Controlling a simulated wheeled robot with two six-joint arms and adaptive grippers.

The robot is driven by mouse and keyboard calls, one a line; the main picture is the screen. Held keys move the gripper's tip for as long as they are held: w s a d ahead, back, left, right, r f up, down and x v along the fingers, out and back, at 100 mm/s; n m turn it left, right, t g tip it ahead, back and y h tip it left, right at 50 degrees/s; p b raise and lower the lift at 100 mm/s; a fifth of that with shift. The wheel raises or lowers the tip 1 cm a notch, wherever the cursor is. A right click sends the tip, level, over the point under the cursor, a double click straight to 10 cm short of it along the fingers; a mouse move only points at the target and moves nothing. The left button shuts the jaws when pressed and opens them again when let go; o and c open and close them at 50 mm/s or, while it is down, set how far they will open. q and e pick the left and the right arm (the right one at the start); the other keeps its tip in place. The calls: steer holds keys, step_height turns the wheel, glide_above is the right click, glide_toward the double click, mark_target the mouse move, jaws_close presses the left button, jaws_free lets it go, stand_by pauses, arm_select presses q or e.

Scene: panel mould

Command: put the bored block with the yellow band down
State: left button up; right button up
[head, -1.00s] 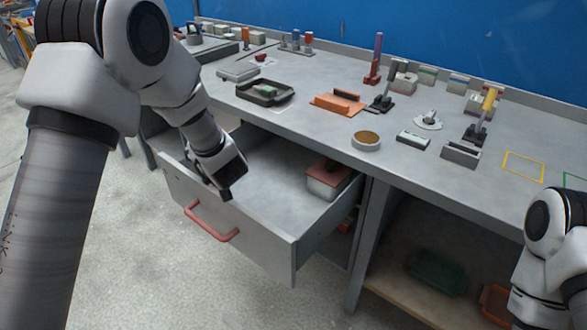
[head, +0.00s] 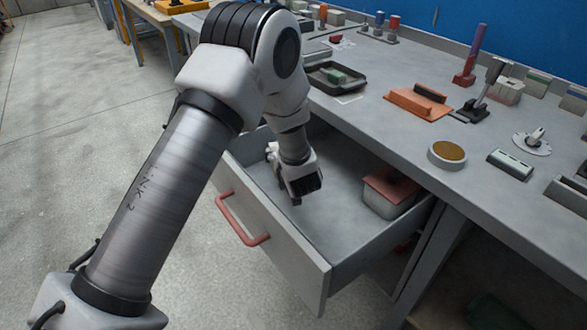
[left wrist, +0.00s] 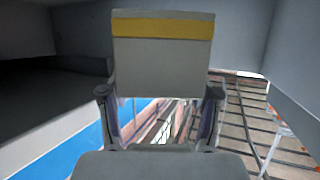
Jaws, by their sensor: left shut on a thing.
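The bored block with the yellow band (left wrist: 162,65) fills the upper middle of the left wrist view. It is pale grey with a yellow stripe along one end; no bore shows on this face. My left gripper (left wrist: 160,95) is shut on it, one finger on each side. In the head view my left gripper (head: 299,195) points down inside the open drawer (head: 335,205). The block is hidden there behind the gripper, and I cannot tell whether it touches the drawer floor. My right gripper is not in view.
A grey box with a red lid (head: 391,190) stands at the drawer's right end. The drawer floor between it and my gripper is bare. The drawer front has a red handle (head: 240,220).

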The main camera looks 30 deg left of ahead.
arm_select(q)
step_height(320, 180, down, 3)
steer(key=shift+s+r, duration=0.1)
steer(key=shift+s, duration=0.05)
steer(key=shift+f, duration=0.35)
steer(key=shift+f+b, duration=0.1)
steer(key=shift+b, duration=0.25)
steer(key=shift+f, duration=0.45)
steer(key=o, duration=1.4)
